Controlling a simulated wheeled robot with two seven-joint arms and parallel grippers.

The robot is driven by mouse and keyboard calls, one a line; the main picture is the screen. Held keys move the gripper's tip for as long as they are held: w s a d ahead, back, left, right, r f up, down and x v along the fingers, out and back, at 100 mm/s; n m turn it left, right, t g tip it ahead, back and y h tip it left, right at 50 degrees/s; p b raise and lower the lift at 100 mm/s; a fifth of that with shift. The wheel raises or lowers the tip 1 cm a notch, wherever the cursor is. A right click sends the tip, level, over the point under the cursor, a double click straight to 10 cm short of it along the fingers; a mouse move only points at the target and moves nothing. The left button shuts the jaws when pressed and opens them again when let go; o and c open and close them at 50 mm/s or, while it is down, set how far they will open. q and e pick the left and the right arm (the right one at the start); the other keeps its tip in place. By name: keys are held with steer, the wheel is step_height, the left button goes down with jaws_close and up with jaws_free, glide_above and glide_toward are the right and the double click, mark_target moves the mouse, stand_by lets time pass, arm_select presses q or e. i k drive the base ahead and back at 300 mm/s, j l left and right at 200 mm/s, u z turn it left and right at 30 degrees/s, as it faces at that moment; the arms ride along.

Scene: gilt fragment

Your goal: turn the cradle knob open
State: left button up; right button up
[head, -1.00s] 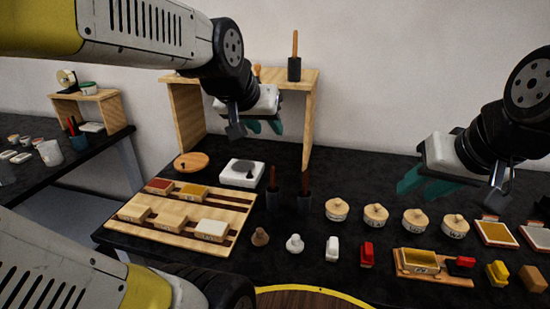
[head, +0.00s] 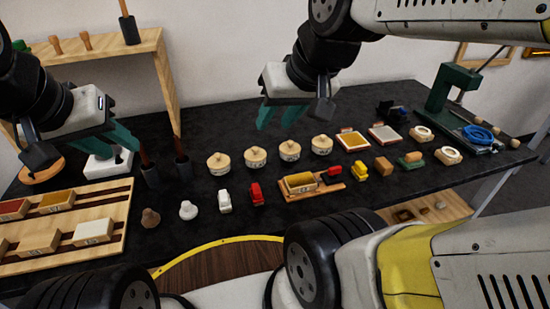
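A wooden cradle (head: 320,191) lies on the dark table near the middle of the head view. A block with a yellow-brown top and a label (head: 300,183) sits in it. A small red knob-like part (head: 333,172) is at its right end; I cannot tell how it is turned. My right gripper (head: 280,116) has its teal fingers apart and empty, above the table's back part, up and left of the cradle. My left gripper (head: 98,142) has its fingers apart and empty at the left, over the area by the white device, far from the cradle.
Several lidded round pots (head: 255,157) stand behind the cradle. A red stamp-like piece (head: 257,194) is to its left, a yellow one (head: 361,171) to its right. A slotted wooden rack (head: 110,208) lies at left. A green press (head: 440,90) stands at right.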

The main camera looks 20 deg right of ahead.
mark_target(332, 172)
steer(key=l+z, duration=0.25)
steer(key=z, duration=0.25)
steer(key=l+z, duration=0.25)
steer(key=z, duration=0.25)
